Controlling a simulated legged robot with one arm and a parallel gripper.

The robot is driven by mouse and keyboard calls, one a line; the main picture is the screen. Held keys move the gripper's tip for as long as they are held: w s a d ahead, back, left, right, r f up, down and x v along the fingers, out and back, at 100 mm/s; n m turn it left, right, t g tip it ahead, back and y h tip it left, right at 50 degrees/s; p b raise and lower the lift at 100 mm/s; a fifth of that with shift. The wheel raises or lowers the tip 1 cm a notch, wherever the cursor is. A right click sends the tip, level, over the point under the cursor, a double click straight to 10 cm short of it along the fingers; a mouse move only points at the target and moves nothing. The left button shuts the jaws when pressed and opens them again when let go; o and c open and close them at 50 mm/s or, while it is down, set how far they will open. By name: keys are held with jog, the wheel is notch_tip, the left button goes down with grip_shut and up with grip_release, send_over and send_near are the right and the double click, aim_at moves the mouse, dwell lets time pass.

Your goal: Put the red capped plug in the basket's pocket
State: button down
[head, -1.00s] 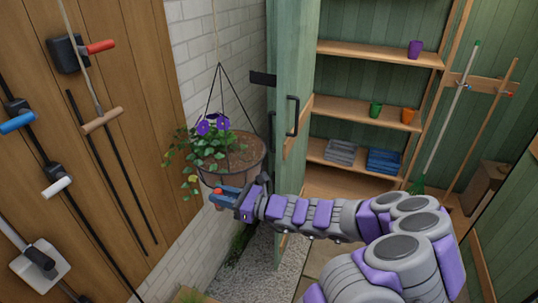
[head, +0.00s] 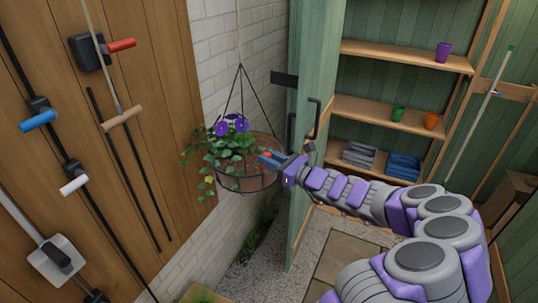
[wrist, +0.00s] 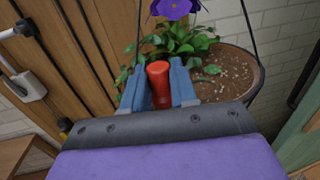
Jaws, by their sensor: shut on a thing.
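The red capped plug (head: 267,154) is between the blue fingers of my gripper (head: 266,158), at the right side of the hanging basket (head: 245,184). The plug shows in the wrist view (wrist: 159,85) as an upright red cylinder with a finger on each side, so my gripper (wrist: 160,82) is shut on it. The basket holds brown soil (wrist: 225,75) and a green plant with purple flowers (head: 228,125). In the head view my gripper overlaps the basket's rim; whether they touch cannot be told. I cannot make out the pocket. The plug's lower end is hidden.
A green door edge (head: 312,150) with a dark handle stands just right of the basket. A brick wall (head: 214,50) is behind it. Tools hang on the wooden wall (head: 160,150) at left. Shelves (head: 385,110) stand at right. Gravel (head: 245,268) lies below.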

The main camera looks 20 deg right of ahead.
jog(key=w, duration=0.2)
jog(key=w+d, duration=0.1)
jog(key=w, duration=0.1)
jog(key=w+d, duration=0.1)
jog(key=w, duration=0.1)
jog(key=shift+w+f, duration=0.25)
jog(key=shift+f, duration=0.15)
jog(key=shift+w+d, duration=0.3)
jog(key=shift+w, duration=0.25)
notch_tip(320, 180, down, 4)
jog(key=shift+w+r+b, duration=0.1)
jog(key=shift+r+b, duration=0.05)
jog(key=shift+b, duration=0.4)
jog(key=shift+r, duration=0.1)
jog(key=c, duration=0.9)
grip_release()
